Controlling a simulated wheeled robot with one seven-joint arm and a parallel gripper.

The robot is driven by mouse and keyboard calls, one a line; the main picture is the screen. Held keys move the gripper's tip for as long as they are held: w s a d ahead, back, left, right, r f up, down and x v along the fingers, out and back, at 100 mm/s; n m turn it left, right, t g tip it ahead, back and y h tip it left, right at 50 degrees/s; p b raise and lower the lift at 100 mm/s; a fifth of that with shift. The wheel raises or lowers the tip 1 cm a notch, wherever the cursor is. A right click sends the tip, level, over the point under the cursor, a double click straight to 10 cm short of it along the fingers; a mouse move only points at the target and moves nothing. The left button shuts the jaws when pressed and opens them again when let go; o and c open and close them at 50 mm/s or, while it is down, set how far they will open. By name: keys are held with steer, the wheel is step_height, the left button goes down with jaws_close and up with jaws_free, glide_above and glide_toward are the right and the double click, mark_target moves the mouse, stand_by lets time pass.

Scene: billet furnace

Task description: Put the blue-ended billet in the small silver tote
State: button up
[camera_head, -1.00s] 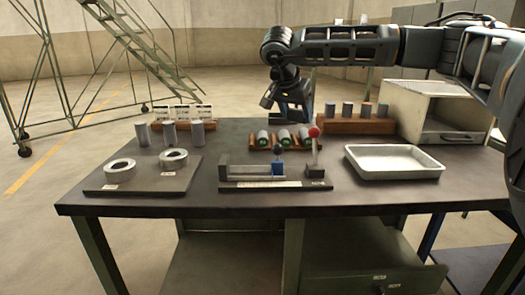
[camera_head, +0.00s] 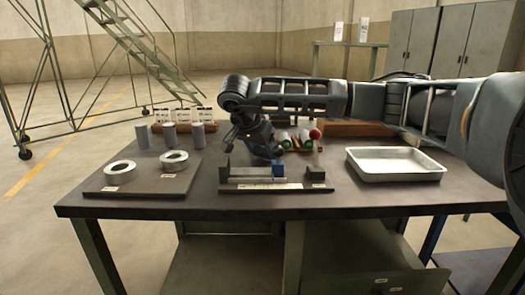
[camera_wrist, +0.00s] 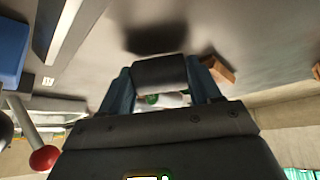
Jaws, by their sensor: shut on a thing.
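My gripper (camera_head: 264,156) is over the middle of the workbench, behind the fixture with the blue block. In the wrist view, its two blue fingers (camera_wrist: 160,88) are shut on a dark grey cylindrical billet (camera_wrist: 160,74). The held billet's end faces are not visible, so I cannot tell their colour. A shallow silver tray (camera_head: 395,164), the only tote-like thing seen, sits empty at the bench's right. No blue billet end is visible.
The fixture (camera_head: 262,177) with its blue block and a red-knobbed lever (camera_head: 315,134) stand close in front of my gripper. At left are upright grey billets (camera_head: 170,135) and a board with two rings (camera_head: 135,182).

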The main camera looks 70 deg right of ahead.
steer(key=shift+f, duration=0.3)
steer(key=o, duration=1.5)
